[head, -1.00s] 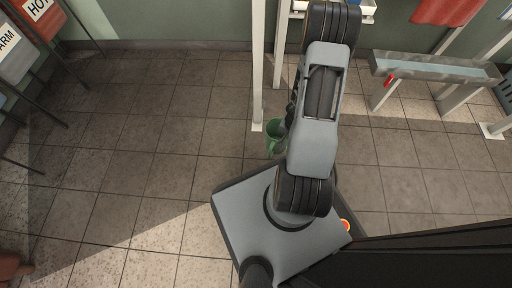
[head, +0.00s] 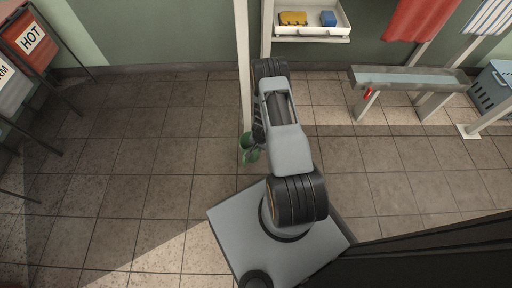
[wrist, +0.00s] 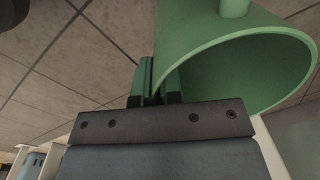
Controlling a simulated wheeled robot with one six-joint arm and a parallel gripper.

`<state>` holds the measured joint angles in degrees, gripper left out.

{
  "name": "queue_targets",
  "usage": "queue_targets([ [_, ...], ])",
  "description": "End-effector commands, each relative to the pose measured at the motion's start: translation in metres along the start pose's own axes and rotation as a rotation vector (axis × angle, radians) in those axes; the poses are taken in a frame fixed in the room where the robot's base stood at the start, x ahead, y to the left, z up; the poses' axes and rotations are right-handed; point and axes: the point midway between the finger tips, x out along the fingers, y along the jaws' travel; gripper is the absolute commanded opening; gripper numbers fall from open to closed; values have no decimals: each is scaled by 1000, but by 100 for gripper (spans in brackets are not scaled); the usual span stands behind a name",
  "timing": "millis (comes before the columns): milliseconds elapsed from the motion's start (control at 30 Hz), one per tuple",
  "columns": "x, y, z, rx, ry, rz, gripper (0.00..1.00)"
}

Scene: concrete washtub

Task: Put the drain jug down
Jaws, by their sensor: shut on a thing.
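The green drain jug (head: 250,154) shows beside my forearm in the head view, partly hidden by my arm. In the wrist view the jug (wrist: 215,40) is close and large, with its wide round opening to the right. My gripper (wrist: 158,92) is shut on a green part at the jug's side, probably its handle; the jaws hide part of it. In the head view my gripper (head: 257,134) is mostly hidden behind the arm. I cannot tell how high the jug is above the floor.
A pale post (head: 243,70) stands just behind the jug. A white tray (head: 312,32) with a yellow and a blue item is at the back. A grey trough (head: 410,78) with a red tap stands right. Floor (head: 160,170) at left is clear.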

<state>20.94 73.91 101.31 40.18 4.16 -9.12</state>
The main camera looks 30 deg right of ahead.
Motion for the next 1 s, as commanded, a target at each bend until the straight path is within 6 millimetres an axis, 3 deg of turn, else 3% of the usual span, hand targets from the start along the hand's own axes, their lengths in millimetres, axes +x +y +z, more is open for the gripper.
queue_targets([
  [133,16,-9,-4,-1,1,0,0],
  [533,30,-19,-7,0,0,1,0],
  [733,58,-17,-7,3,0,1,0],
  [1000,58,-17,-7,2,1,0,0],
])
